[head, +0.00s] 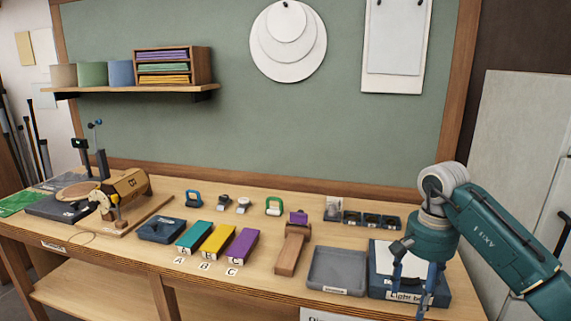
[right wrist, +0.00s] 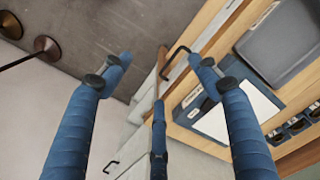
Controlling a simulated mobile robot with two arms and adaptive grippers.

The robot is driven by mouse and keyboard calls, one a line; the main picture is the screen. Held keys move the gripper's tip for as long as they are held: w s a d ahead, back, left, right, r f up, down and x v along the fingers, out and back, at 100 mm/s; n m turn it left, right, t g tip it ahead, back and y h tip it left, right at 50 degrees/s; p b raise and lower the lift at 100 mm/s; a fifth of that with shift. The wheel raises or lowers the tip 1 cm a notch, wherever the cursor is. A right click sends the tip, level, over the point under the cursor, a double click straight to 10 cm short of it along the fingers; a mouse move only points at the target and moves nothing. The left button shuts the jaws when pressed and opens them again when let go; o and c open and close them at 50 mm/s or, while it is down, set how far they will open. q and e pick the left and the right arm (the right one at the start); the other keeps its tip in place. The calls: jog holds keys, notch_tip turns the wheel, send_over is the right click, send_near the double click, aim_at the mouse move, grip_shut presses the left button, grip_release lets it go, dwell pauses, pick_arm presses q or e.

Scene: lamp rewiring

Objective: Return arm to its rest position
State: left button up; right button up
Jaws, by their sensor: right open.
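My right arm (head: 500,235) is teal and comes in from the right edge of the head view. Its right gripper (head: 408,294) points down over or in front of the right end of the bench, overlapping the blue light box (head: 376,285) in the picture. I cannot tell the exact height of the fingertips. My left gripper is not in view.
The wooden bench (head: 120,250) holds a grey tray (head: 337,268), teal (head: 194,236), yellow (head: 217,241) and purple (head: 242,246) blocks, and a dark case (head: 161,230). Small dark cups (head: 371,220) stand near the back. A pale panel (head: 520,140) stands behind my arm.

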jog(key=a+f+m+y, duration=0.5)
jog(key=a+f+y, duration=0.15)
jog(key=a, duration=0.55)
jog(key=a+f+m+y, duration=0.6)
jog(key=a+f, duration=0.1)
jog(key=a, duration=0.4)
jog(key=w+d+f+m+t, duration=0.25)
jog(key=f+m+t, duration=0.9)
jog(key=m, duration=0.95)
jog(key=s+d+f+m+g+h, duration=0.1)
jog(key=s+d+f+m+h, duration=0.25)
jog(key=s+f+m, duration=0.45)
jog(key=s+d+f+m+g+h, duration=0.1)
jog(key=s+d+f+m+h, duration=0.3)
jog(key=f, duration=0.8)
jog(key=s+d+f+m+g+h, duration=0.1)
jog(key=s+d+f+m+h, duration=0.2)
jog(key=s+d+f+m, duration=0.55)
jog(key=s+f+m+g, duration=0.2)
jog(key=s+f+m, duration=0.1)
jog(key=s, duration=0.8)
jog(key=s+f+m+g+h, duration=0.1)
jog(key=s+f+m+g, duration=0.2)
jog(key=s, duration=0.8)
jog(key=s+f+m+g+h, duration=0.1)
jog(key=s+f+m+g, duration=0.1)
jog(key=s+f, duration=0.5)
jog(key=s+m, duration=0.1)
jog(key=s, duration=0.3)
jog(key=shift+a, duration=0.35)
